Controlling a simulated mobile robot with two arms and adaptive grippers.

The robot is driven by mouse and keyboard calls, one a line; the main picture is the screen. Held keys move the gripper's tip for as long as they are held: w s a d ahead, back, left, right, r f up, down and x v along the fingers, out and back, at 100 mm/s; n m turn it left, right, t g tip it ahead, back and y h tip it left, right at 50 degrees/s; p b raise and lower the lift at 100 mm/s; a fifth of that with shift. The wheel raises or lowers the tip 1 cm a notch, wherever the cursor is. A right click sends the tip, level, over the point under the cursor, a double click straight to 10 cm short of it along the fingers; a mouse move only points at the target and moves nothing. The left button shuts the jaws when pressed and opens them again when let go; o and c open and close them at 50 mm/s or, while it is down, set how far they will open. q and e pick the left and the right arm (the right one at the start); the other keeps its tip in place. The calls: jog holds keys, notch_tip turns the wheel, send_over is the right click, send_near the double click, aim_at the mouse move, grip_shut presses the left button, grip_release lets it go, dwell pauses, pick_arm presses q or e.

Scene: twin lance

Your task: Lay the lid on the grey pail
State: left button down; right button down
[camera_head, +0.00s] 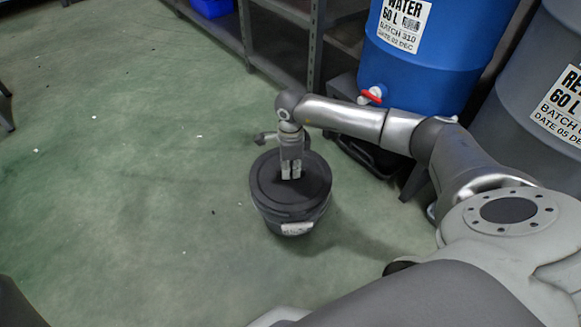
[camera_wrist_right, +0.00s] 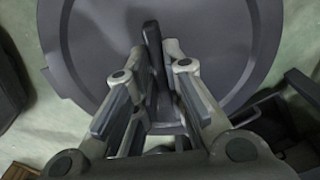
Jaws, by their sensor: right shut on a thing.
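The grey pail (camera_head: 281,220) stands upright on the green floor in the head view, with a pale label low on its front. The dark round lid (camera_head: 272,198) lies over the pail's mouth and looks about level; I cannot tell whether it is fully seated. In the right wrist view the lid (camera_wrist_right: 210,30) fills the upper middle, with an upright handle (camera_wrist_right: 153,55). My right gripper (camera_head: 291,176) points down over the lid's middle and is shut on that handle, which also shows between the fingers (camera_wrist_right: 157,60). My left gripper is not in view.
A blue water barrel (camera_head: 425,50) with a red tap and a grey barrel (camera_head: 540,90) stand at the right back. A metal shelf (camera_head: 285,40) with a blue bin (camera_head: 211,6) is behind. The floor (camera_head: 120,170) left of the pail is clear.

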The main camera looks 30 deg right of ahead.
jog(key=shift+f, duration=0.7)
dwell(1.6)
jog(key=c, duration=1.4)
grip_release()
jog(key=o, duration=0.5)
